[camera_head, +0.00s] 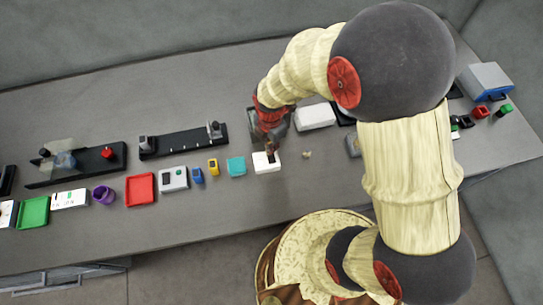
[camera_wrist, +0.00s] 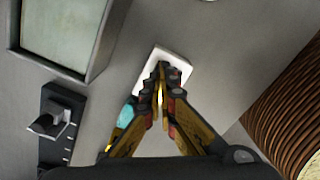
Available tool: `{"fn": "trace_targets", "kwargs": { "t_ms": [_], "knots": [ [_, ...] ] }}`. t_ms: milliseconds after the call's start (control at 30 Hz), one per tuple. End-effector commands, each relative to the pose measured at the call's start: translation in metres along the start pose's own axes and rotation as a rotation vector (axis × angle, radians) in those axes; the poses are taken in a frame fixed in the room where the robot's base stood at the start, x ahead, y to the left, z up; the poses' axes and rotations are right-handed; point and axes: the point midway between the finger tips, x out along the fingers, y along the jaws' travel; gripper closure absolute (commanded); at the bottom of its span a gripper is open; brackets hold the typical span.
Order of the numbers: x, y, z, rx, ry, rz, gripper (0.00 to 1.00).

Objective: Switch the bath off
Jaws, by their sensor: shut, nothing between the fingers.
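My gripper (camera_head: 271,150) is shut and empty, pointing down over a small white block (camera_head: 261,167) near the table's front half. In the wrist view, the closed fingertips (camera_wrist: 161,72) overlap the white block (camera_wrist: 178,56) and hide its middle. I cannot tell whether they touch it or whether a switch is under them. A grey open-topped box (camera_wrist: 99,48) with a pale greenish inside, which looks like the bath, stands at the upper left of the wrist view. In the head view the grey box (camera_head: 253,119) is partly hidden behind my gripper.
A teal piece (camera_head: 236,166), a yellow piece (camera_head: 212,167) and a blue piece (camera_head: 197,175) lie left of the white block. A black rail (camera_head: 180,143) lies behind them. A white box (camera_head: 314,116) stands behind right; a small beige piece (camera_head: 307,154) lies right.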

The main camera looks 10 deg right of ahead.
Motion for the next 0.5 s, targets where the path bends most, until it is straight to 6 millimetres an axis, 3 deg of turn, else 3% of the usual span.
{"fn": "trace_targets", "kwargs": {
  "t_ms": [500],
  "knots": [
    [0.0057, 0.0000, 0.0000, 0.000, 0.000, 0.000, 1.00]
  ]
}}
